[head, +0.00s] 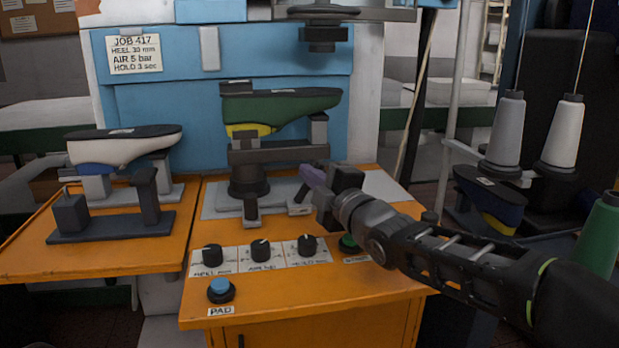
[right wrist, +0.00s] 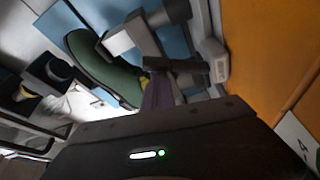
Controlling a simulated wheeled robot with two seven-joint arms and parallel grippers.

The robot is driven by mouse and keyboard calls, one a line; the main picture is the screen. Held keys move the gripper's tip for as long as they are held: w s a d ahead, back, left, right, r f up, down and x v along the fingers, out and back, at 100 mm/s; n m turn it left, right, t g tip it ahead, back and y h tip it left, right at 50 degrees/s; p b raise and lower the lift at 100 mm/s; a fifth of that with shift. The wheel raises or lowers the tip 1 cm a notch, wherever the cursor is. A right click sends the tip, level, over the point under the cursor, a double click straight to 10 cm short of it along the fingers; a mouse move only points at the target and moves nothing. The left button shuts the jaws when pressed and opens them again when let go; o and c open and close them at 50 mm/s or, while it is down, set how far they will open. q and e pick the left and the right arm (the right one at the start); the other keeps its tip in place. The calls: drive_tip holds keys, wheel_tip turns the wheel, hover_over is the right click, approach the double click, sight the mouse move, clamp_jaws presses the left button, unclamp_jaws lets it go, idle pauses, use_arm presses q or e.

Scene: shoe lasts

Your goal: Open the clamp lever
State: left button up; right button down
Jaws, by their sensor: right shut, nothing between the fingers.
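A green shoe last (head: 285,105) with a dark sole sits on the clamp stand (head: 249,172) in the middle of the bench; it also shows in the right wrist view (right wrist: 105,68). A short dark handle with a grey end, which looks like the clamp lever (head: 250,209), points down at the front of the stand's base. My right gripper (head: 312,177) is shut and empty, its purple fingertips to the right of the stand. In the right wrist view the fingers (right wrist: 161,92) are close to a dark bar (right wrist: 178,65); contact cannot be told. My left gripper is not in view.
Three black knobs, including the middle one (head: 260,250), and a blue pad button (head: 221,290) line the orange bench front (head: 330,283). A white last (head: 120,148) stands on the left side shelf (head: 120,258). A press head (head: 323,30) hangs above. Thread cones (head: 562,135) stand at right.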

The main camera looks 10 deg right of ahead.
drive_tip(key=shift+d+f, duration=0.1)
drive_tip(key=shift+d, duration=0.1)
drive_tip(key=v, duration=0.7)
drive_tip(key=shift+s, duration=0.4)
